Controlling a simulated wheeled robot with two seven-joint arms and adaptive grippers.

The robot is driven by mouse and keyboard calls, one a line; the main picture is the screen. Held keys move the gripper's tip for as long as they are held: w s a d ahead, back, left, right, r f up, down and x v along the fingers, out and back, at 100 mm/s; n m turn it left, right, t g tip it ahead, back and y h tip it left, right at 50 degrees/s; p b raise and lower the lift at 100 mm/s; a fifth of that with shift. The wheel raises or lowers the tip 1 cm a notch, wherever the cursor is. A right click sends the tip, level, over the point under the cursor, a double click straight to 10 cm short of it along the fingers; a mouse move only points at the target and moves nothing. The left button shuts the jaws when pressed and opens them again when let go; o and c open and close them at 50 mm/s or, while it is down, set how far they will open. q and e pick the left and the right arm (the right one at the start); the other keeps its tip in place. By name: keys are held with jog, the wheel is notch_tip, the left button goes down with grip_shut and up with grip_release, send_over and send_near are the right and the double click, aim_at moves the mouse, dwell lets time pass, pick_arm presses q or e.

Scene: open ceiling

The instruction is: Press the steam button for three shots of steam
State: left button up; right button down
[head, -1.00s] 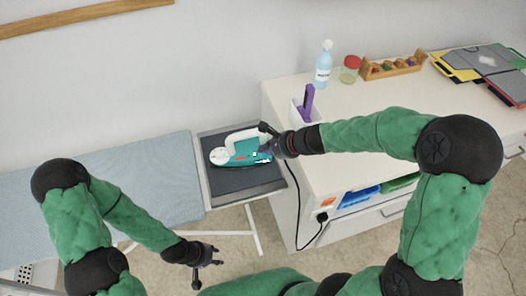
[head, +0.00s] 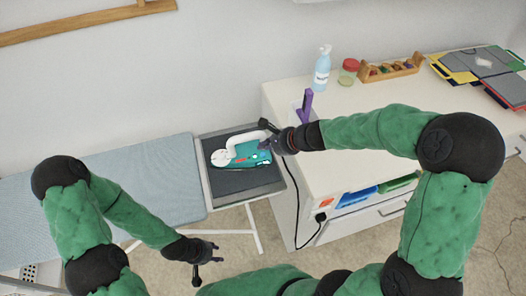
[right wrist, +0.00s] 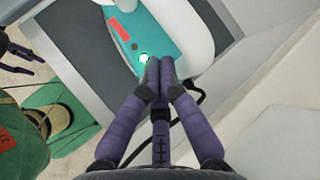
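The teal and white iron (head: 221,157) lies on the dark rest plate (head: 232,182) at the end of the ironing board. In the right wrist view the iron's teal body (right wrist: 152,22) carries a red label and a small round white button (right wrist: 144,58). My right gripper (head: 266,144) is at the iron's right end. In the right wrist view its fingers (right wrist: 160,66) are together and empty, with the tips just beside the button; contact cannot be told. My left gripper (head: 207,264) is away from the iron, low in front of the board, with its fingers apart and empty.
The blue ironing board (head: 120,175) extends left. A white cabinet (head: 380,125) stands to the right, bearing a bottle (head: 322,70), a red-lidded jar (head: 348,72), a wooden rack (head: 390,67) and folders (head: 485,65). A black cord (head: 297,215) hangs down the cabinet's side.

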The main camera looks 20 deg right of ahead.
aim_at(265, 156)
jog(key=shift+r+p, duration=1.35)
jog(key=shift+r, duration=0.5)
jog(key=shift+f, duration=0.1)
dwell(0.5)
notch_tip(265, 156, up, 2)
jog(key=m, duration=0.3)
jog(key=m+p, duration=0.1)
jog(key=m, duration=0.2)
jog(key=shift+w+d+t+h, duration=0.1)
jog(key=shift+d+t+h, duration=0.05)
jog(key=shift+t+h, duration=0.15)
jog(key=m, duration=0.1)
jog(key=r+m, duration=0.1)
jog(key=m, duration=0.1)
jog(key=m+p, duration=0.1)
jog(key=m, duration=0.1)
jog(key=shift+d+r+h, duration=0.1)
jog(key=shift+r+h, duration=0.2)
jog(key=shift+r, duration=0.1)
jog(key=shift+f, duration=0.15)
